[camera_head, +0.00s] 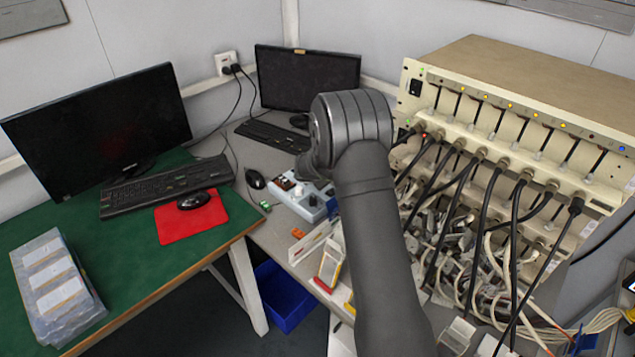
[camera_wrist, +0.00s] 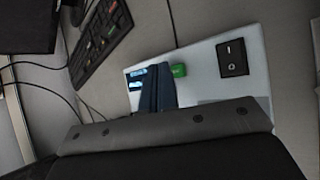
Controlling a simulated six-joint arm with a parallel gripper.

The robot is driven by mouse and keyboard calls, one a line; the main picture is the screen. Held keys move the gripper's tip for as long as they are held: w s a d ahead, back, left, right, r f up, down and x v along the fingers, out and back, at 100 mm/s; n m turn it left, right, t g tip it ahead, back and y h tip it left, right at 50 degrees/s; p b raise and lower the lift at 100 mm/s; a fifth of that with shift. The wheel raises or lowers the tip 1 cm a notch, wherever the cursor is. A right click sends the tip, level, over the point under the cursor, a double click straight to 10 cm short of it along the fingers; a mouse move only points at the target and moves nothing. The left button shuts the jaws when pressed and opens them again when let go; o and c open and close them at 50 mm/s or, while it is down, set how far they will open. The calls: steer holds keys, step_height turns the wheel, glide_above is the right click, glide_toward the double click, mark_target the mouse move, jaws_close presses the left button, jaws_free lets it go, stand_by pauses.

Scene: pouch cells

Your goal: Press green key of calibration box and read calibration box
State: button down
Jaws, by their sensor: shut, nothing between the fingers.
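The calibration box (camera_wrist: 203,80) shows as a pale panel in the wrist view. It carries a small green key (camera_wrist: 178,70), a black rocker switch (camera_wrist: 232,57) to the right and a lit blue display (camera_wrist: 137,74) to the left. My gripper (camera_wrist: 158,68) is shut and empty, its dark fingers over the panel just left of the green key. The fingers cover part of the display, and I cannot tell whether they touch the panel. In the head view, a white box (camera_head: 303,203) lies on the grey bench, partly behind my arm, which hides the fingertips.
A tall cream rack (camera_head: 520,80) with many black cables stands at the right. A monitor (camera_head: 305,78) and keyboard (camera_head: 272,136) are behind the box. A black mouse (camera_head: 255,179) lies to its left. A green table (camera_head: 130,260) stands at the left.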

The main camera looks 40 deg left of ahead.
steer(key=shift+f, duration=0.1)
steer(key=shift+f, duration=0.35)
steer(key=shift+f, duration=0.4)
stand_by(0.7)
stand_by(0.4)
steer(key=shift+r, duration=0.85)
steer(key=shift+r, duration=2.5)
steer(key=shift+f, duration=0.1)
